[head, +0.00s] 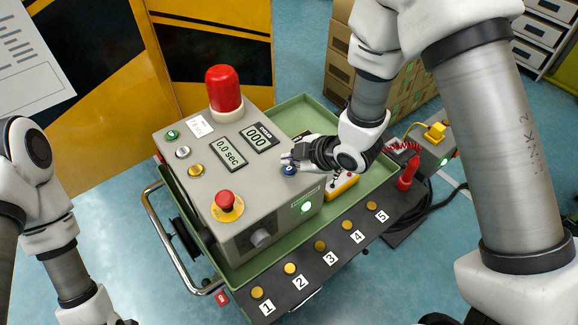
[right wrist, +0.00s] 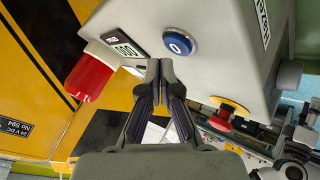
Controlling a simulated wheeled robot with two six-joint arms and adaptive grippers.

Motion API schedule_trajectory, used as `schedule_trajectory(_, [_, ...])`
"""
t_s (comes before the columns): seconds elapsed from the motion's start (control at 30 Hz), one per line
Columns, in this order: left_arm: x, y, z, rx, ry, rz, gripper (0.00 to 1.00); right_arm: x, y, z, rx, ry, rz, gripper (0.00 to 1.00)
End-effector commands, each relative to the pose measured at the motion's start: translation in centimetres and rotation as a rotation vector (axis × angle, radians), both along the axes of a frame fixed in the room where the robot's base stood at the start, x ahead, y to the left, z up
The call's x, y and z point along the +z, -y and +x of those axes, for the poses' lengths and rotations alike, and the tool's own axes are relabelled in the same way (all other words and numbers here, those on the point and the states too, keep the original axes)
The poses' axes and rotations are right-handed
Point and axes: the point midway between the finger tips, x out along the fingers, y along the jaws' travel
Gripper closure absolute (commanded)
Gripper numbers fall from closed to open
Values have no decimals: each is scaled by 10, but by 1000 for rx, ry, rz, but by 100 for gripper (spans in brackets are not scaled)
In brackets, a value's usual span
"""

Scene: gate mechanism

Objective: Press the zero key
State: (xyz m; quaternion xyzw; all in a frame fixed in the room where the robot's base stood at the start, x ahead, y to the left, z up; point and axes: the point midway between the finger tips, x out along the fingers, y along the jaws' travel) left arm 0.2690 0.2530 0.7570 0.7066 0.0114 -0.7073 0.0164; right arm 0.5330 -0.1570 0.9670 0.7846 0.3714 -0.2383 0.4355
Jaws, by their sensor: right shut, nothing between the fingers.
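The zero key is a round blue button (head: 289,170) on the top of the grey control box (head: 190,225), near its right edge. In the right wrist view the key (right wrist: 179,43) shows a white 0 and a metal ring. My right gripper (head: 285,158) is shut and empty, with its fingertips close beside the key. In the right wrist view the fingertips (right wrist: 160,66) lie just below the key in the picture, apart from it there. I cannot tell their height above the panel. My left arm shows at the left edge, but its gripper is out of view.
The box also carries a red beacon (head: 224,90), a red stop button (head: 226,200), a 0.0 sec display (head: 229,154), a 000 display (head: 259,138) and small green, white and yellow buttons. A green tray (head: 305,104) surrounds it. Numbered yellow buttons (head: 320,246) line the front.

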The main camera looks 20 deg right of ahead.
Motion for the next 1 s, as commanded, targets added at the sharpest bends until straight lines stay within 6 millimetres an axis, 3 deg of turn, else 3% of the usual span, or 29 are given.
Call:
schedule_trajectory(0.47, [41,0,0,0,0,0,60,49,0,0,-1,1,0,100])
schedule_trajectory(1.0, [40,0,0,0,0,0,60,49,0,0,0,0,0,100])
